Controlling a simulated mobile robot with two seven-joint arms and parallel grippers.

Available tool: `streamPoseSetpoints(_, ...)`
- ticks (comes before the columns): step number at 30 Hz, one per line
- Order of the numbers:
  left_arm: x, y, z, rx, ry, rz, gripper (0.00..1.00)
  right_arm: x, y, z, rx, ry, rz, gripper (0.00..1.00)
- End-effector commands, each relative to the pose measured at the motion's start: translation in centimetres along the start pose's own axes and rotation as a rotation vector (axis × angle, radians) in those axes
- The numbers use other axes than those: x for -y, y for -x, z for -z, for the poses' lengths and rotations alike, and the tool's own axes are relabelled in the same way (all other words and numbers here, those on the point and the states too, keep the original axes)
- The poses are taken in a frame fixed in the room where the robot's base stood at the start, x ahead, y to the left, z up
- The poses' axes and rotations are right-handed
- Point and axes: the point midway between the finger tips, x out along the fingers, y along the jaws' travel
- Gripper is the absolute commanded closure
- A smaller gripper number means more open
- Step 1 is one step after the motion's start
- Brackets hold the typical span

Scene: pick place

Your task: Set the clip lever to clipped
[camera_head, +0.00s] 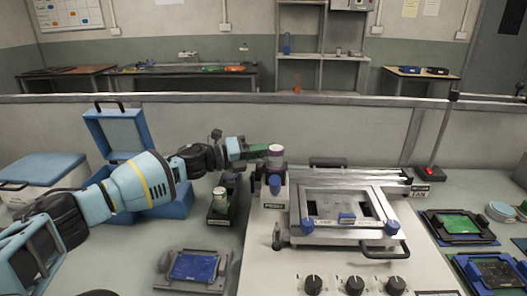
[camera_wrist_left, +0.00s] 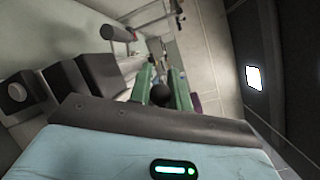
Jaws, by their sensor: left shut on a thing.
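My left gripper (camera_head: 262,151) reaches in from the left, above the back left of the white bench machine. Its green fingers also show in the left wrist view (camera_wrist_left: 162,88), shut on a dark round thing (camera_wrist_left: 161,95). I cannot tell whether this is the clip lever's knob. In the head view, a pale jar with a purplish band (camera_head: 275,157) is at the fingertips, above a grey block with a blue knob (camera_head: 275,185). The clip lever cannot be clearly made out. My right gripper is not in view.
The machine has a silver frame (camera_head: 378,207) with blue knobs and a row of black dials (camera_head: 313,285). A blue open case (camera_head: 122,133) stands behind my left arm. A tray with a blue panel (camera_head: 193,268) lies at front left. Green boards (camera_head: 459,223) lie at right.

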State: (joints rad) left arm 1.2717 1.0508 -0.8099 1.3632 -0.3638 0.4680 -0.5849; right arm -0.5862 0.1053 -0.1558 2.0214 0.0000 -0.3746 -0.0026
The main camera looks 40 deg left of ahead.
Motion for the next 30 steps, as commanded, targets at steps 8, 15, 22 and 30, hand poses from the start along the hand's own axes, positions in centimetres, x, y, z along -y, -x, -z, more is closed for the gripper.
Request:
streamPoseSetpoints(8,0.07,-0.71,0.37,-0.119,0.000,0.083,1.00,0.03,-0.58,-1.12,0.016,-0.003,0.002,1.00)
streamPoseSetpoints(15,0.27,-0.79,0.49,-0.164,0.000,0.109,1.00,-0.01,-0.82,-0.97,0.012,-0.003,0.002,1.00)
streamPoseSetpoints(22,0.33,-0.78,0.48,-0.165,0.000,0.110,1.00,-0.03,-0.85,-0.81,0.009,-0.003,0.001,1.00)
streamPoseSetpoints(30,0.33,-0.79,0.49,-0.164,0.000,0.110,0.59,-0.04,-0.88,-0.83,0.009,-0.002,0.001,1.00)
